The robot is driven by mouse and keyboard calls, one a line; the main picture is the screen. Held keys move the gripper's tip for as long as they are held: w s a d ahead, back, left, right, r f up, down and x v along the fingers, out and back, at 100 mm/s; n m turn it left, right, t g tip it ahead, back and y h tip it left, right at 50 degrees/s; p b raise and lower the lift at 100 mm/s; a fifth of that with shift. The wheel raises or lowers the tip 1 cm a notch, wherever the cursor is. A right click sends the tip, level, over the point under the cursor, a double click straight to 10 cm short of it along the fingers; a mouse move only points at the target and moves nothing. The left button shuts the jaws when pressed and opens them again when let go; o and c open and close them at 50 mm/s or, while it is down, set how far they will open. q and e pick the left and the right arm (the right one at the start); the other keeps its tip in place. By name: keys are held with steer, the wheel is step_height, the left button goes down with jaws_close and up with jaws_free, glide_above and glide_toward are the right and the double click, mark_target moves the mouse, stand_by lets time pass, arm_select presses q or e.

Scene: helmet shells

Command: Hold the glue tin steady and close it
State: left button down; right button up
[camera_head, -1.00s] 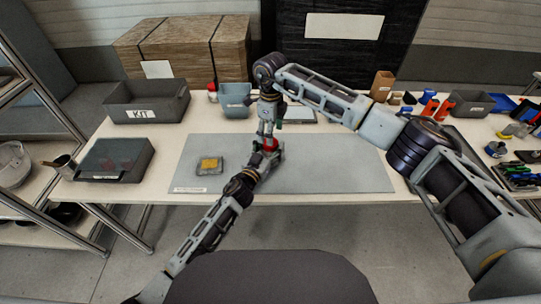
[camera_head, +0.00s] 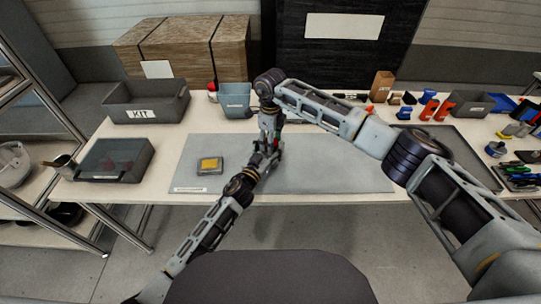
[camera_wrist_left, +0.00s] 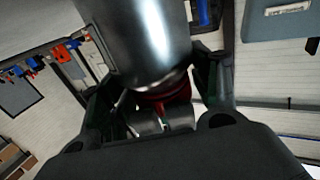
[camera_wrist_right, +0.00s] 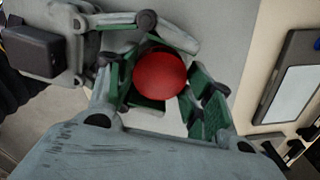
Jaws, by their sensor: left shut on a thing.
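The glue tin shows in the left wrist view as a silver cylinder (camera_wrist_left: 145,40) with a red part (camera_wrist_left: 168,92) at its end, in a picture that looks upside down. My left gripper (camera_head: 264,154) is shut on the tin over the grey mat. My right gripper (camera_head: 270,132) points down just above it. In the right wrist view the round red top (camera_wrist_right: 160,74) lies between my right fingers, which are spread around it. I cannot tell if they touch it, nor whether the red part is fully seated. In the head view the grippers hide most of the tin.
On the grey mat (camera_head: 340,170) a yellow block (camera_head: 209,164) sits in a small grey holder. A blue bin (camera_head: 235,97) is behind my grippers. The mat's right side is clear.

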steer(key=c, duration=0.6)
steer(key=shift+o, duration=0.2)
steer(key=shift+m, duration=1.8)
steer(key=o, duration=1.1)
